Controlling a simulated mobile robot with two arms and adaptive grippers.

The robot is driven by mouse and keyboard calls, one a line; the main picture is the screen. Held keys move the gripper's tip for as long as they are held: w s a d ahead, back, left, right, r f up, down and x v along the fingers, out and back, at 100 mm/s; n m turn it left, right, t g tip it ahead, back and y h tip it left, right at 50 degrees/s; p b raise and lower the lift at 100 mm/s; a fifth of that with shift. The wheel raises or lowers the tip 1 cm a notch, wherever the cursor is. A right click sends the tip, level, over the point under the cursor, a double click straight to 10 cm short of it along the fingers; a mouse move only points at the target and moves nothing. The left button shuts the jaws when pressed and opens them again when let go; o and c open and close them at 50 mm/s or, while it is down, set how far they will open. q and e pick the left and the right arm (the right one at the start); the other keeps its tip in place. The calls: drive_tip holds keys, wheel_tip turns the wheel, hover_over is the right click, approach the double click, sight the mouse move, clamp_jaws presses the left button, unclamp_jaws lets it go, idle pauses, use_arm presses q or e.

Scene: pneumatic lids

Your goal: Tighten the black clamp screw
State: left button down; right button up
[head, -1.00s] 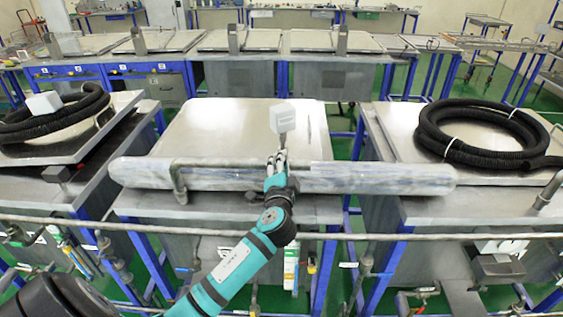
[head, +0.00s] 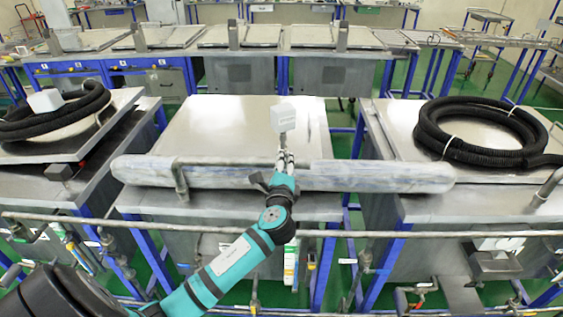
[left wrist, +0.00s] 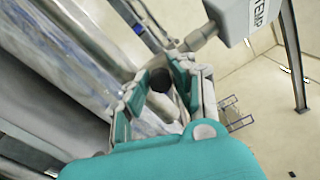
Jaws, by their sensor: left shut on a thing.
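My left gripper (head: 285,157) reaches up to the long pale wrapped cylinder (head: 390,176) lying across the front of the middle table. In the left wrist view its two fingers (left wrist: 160,85) are closed around the black clamp screw (left wrist: 160,80), whose dark round end shows between the fingertips. In the head view the screw is hidden by the gripper. A metal stem just beyond the fingers carries a white box marked TEMP (left wrist: 240,15); the box (head: 285,116) also shows above the gripper in the head view. My right gripper is not in view.
A thin metal pipe (head: 235,161) runs along the cylinder and a bent pipe (head: 180,182) crosses it at the left. A horizontal rail (head: 450,234) passes in front of the tables. Black hose coils lie on the right table (head: 425,125) and left table (head: 85,150).

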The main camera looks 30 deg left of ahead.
use_arm(q)
drive_tip(key=shift+m, duration=0.6)
drive_tip(key=shift+f+m, duration=0.1)
drive_tip(key=shift+m, duration=0.2)
drive_tip(key=c, duration=1.1)
unclamp_jaws()
drive_tip(key=v, duration=1.2)
